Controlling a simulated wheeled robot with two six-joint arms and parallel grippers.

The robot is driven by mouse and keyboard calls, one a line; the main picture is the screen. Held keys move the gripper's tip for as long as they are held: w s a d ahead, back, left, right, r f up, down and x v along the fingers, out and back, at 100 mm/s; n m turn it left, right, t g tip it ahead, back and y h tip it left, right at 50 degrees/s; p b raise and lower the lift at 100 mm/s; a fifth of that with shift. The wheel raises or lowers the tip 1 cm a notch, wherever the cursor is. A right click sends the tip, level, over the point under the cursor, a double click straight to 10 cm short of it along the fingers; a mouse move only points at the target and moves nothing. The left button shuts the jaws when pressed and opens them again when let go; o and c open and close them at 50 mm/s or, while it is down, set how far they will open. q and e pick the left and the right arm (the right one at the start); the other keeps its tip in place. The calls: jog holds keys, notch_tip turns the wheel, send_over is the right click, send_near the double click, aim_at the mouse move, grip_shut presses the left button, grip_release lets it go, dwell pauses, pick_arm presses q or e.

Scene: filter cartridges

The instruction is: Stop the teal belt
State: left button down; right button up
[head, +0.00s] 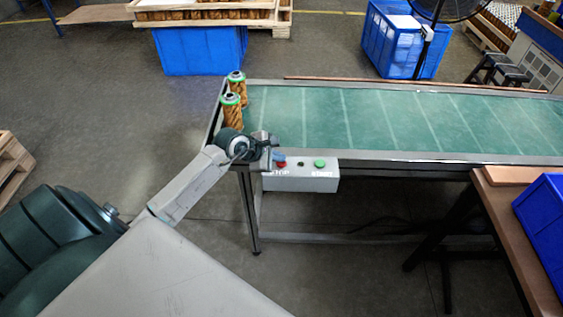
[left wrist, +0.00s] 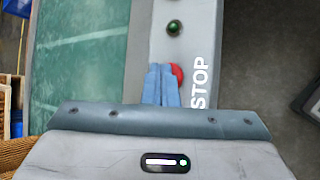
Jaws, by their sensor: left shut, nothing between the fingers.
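The teal belt (head: 390,118) runs from the left end to the right edge of the head view. A grey control box (head: 300,181) hangs on its near side, with a red STOP button (head: 281,164) and a green START button (head: 320,163). My left gripper (head: 273,156) is shut and empty at the STOP end of the box. In the left wrist view its closed fingers (left wrist: 161,85) partly cover the red button (left wrist: 178,75); I cannot tell whether they touch it. My right gripper is not in view.
Two filter cartridges with green tops, one nearer (head: 231,111) and one farther (head: 237,86), stand at the belt's left end. A small dark green round piece (left wrist: 174,27) sits between the buttons. A brown table (head: 515,215) with a blue bin (head: 543,220) is at right.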

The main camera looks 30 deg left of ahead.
aim_at(278, 163)
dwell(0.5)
pick_arm(q)
jog(key=shift+r+p, duration=0.3)
jog(key=shift+r, duration=0.45)
jog(key=shift+r, duration=0.1)
jog(key=shift+r+p, duration=1.2)
jog(key=shift+r, duration=1.2)
